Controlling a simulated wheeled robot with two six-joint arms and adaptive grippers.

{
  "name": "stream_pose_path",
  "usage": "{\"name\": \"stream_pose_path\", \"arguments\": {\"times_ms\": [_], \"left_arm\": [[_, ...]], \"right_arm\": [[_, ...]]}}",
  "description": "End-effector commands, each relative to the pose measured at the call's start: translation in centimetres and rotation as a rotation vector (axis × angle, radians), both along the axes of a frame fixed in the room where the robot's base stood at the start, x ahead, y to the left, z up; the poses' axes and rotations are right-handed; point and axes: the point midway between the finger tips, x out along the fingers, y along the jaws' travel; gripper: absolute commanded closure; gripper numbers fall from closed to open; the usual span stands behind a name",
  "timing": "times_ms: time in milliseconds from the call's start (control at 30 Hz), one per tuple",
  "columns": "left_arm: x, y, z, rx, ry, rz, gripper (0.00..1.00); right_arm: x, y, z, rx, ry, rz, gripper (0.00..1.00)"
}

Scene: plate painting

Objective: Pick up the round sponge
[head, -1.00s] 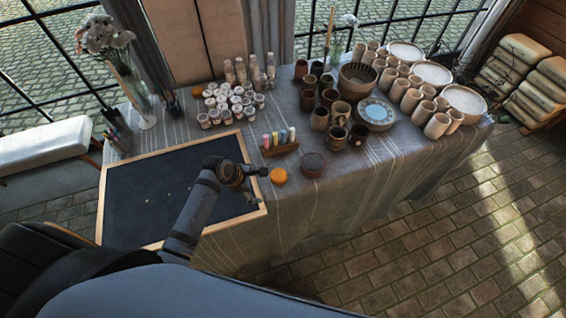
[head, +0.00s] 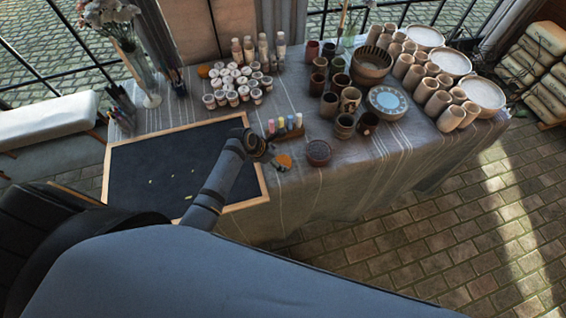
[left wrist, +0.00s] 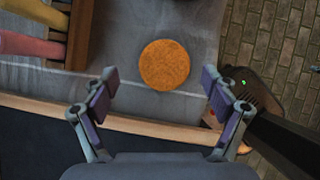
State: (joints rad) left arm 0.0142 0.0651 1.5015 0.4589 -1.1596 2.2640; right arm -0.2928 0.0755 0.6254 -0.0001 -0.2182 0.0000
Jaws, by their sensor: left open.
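The round sponge (head: 284,161) is an orange disc lying on the cloth-covered table, just right of the black board's frame. In the left wrist view the sponge (left wrist: 166,65) lies ahead of the fingertips and between their lines. My left gripper (head: 276,160) is over the sponge in the head view and partly hides it. In the left wrist view my left gripper (left wrist: 158,92) is open, with its two fingers spread wide and nothing between them.
A wooden rack of coloured chalks (head: 284,130) stands close behind the sponge. A dark round dish (head: 318,152) is to its right. The wood-framed blackboard (head: 150,170) lies to the left. Cups and plates crowd the table's back right.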

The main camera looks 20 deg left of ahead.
Motion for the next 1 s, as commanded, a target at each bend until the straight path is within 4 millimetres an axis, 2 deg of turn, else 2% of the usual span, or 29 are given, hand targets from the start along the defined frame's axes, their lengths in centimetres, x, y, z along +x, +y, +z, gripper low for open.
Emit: {"name": "stream_pose_path", "arguments": {"times_ms": [200,467,567,800,900,1000], "left_arm": [[0.8,-1.5,-3.1,-0.001,0.002,0.000,0.14],[1.0,-1.7,-3.5,0.000,0.000,0.000,0.14],[1.0,-1.7,-3.5,0.001,0.001,0.000,0.25],[1.0,-1.7,-3.5,0.001,0.001,0.000,0.58],[1.0,-1.7,-3.5,0.001,0.001,0.000,0.64],[0.9,-1.7,-3.5,0.001,0.001,0.000,0.64]], "right_arm": [[-0.4,-0.2,0.1,-0.002,0.006,0.000,0.60],[-1.0,-0.6,0.1,-0.008,0.016,0.002,0.60],[-1.0,-0.6,0.1,-0.008,0.016,0.002,0.60],[-1.0,-0.6,0.1,-0.008,0.016,0.002,0.60],[-1.0,-0.6,0.1,-0.008,0.016,0.002,0.60],[-1.0,-0.6,0.1,-0.007,0.016,0.001,0.60]]}}
